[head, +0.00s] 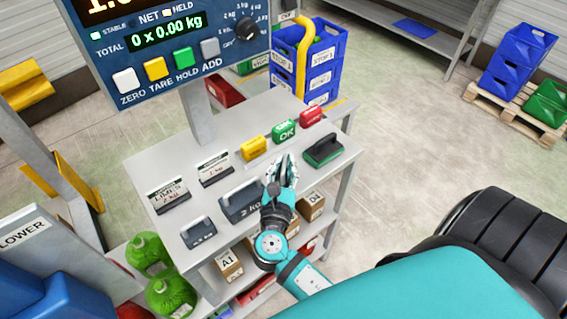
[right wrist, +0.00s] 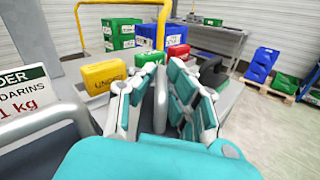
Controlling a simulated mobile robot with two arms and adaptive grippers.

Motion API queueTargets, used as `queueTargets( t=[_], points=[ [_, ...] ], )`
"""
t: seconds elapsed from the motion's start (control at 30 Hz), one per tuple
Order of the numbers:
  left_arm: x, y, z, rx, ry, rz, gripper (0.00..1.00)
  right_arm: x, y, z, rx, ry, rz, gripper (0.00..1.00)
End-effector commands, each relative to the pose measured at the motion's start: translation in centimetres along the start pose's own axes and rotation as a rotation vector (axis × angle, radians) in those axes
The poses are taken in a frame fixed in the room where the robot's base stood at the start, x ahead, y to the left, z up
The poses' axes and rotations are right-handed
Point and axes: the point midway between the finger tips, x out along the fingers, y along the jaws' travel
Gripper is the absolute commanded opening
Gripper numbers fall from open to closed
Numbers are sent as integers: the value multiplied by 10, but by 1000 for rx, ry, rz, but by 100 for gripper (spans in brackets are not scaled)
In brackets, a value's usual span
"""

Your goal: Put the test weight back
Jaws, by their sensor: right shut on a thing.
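My right gripper (head: 284,172) is over the right part of the grey bench (head: 140,165). In the right wrist view its fingers (right wrist: 163,85) are shut on a grey, bar-like thing (right wrist: 162,105), seen nearly end-on. Most of it is hidden, so I cannot tell if it is part of a weight. A dark grey weight marked 2 kg (head: 238,203) stands on the bench just left of the gripper. A smaller grey weight with a handle (head: 198,232) stands nearer the front left. My left gripper is not in view.
Two sign cards (head: 167,194) stand behind the weights. Yellow (head: 254,147), green (head: 284,132) and red (head: 311,117) blocks line the back. A green pad with a dark top (head: 323,149) lies right of the gripper. The scale display (head: 170,40) rises behind on a post.

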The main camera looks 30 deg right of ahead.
Motion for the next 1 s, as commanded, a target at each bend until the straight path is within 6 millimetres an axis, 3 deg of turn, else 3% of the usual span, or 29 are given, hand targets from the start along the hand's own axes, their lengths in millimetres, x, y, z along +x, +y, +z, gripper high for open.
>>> queueTargets(
  t=[0.03,0.2,0.57,0.77,1.0],
  points=[
    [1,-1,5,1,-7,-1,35,0,0,-2,0,0,0,11],
    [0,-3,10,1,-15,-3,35,0,0,-1,0,1,-1,33],
    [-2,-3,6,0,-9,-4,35,0,0,2,-1,3,-3,34],
    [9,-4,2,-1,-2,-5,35,-31,-1,-3,0,5,-2,34],
    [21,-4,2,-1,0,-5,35,-84,-1,-3,0,6,-1,34]
  ],
)
